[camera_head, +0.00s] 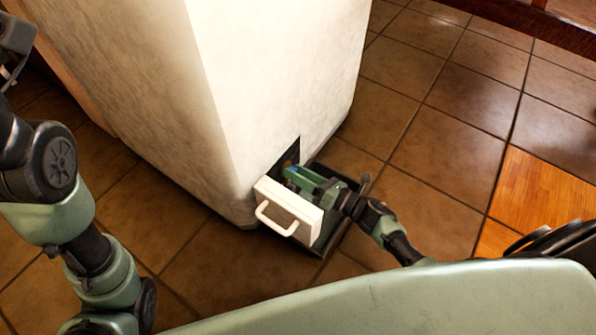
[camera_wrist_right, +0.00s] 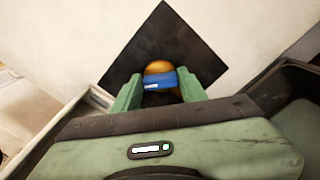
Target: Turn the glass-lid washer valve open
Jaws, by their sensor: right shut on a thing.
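The valve shows in the right wrist view as a brass body (camera_wrist_right: 159,67) with a blue handle (camera_wrist_right: 160,82), in front of a dark diamond-shaped opening in the white wall. My right gripper (camera_wrist_right: 158,88) is shut on the blue handle, with one green finger on each side of it. In the head view the right gripper (camera_head: 297,178) reaches low into the opening (camera_head: 285,155) at the foot of the white block, and the blue handle there is mostly hidden. My left arm shows at the left of the head view, but its gripper fingers are not visible.
A white drawer front with a handle (camera_head: 285,210) stands just in front of my right gripper. A dark tray (camera_head: 335,235) lies beneath and beside my right arm. The large white block (camera_head: 270,80) rises behind. Tiled floor (camera_head: 440,130) is clear to the right.

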